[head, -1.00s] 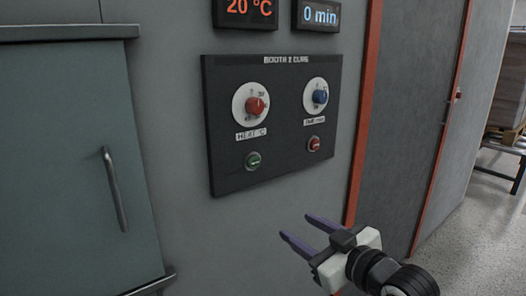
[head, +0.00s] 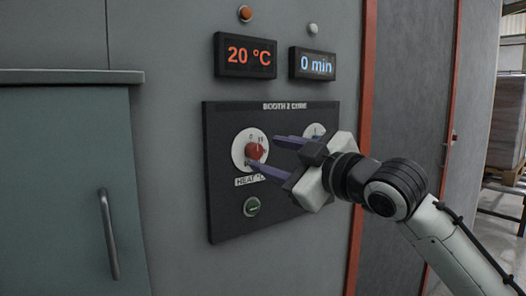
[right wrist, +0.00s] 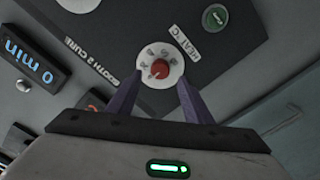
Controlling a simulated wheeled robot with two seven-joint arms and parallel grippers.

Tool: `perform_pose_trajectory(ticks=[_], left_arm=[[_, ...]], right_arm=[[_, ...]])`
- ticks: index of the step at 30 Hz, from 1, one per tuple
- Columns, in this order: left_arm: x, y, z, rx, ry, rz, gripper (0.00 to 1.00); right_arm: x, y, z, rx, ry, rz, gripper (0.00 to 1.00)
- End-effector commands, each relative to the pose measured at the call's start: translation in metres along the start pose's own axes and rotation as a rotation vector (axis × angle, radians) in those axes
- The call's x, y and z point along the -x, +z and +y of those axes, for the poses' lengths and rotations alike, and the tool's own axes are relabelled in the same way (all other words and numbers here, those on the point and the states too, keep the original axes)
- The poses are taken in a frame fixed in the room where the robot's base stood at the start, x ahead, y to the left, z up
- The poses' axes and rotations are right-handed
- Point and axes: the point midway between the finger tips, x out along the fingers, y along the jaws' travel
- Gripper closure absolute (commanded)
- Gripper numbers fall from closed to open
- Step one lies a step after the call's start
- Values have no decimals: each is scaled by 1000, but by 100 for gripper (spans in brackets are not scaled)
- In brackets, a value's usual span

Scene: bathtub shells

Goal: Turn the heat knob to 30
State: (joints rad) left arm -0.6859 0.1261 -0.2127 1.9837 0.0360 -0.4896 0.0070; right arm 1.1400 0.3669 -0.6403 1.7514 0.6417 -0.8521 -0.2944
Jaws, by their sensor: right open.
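The red heat knob (head: 254,152) sits on a white dial on the black control panel (head: 222,221), above a "HEAT °C" label. The heat display (head: 246,56) reads 20 °C. My right gripper (head: 265,153) is open in front of the panel, its two purple fingers pointing at the heat dial, one higher and one lower. In the right wrist view the red knob (right wrist: 159,69) shows between and beyond the fingertips, with nothing held. The exact pointer angle is too small to read. My left gripper is not in view.
The blue time knob (head: 317,132) is mostly hidden behind my right gripper. A time display (head: 312,64) reads 0 min. A green button (head: 251,207) is below the heat dial. A teal cabinet (head: 60,190) with a handle stands at the left.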

Motion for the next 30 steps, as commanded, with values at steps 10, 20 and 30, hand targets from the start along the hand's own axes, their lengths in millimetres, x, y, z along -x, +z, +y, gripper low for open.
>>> perform_pose_trajectory(ticks=[10, 20, 30], left_arm=[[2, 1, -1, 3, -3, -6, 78], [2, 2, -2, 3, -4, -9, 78], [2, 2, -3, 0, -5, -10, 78]], right_arm=[[-35, 0, 0, 0, 0, 0, 54], [-36, 0, 0, 0, 0, 0, 64], [-36, 0, 0, -5, 0, 0, 95]])
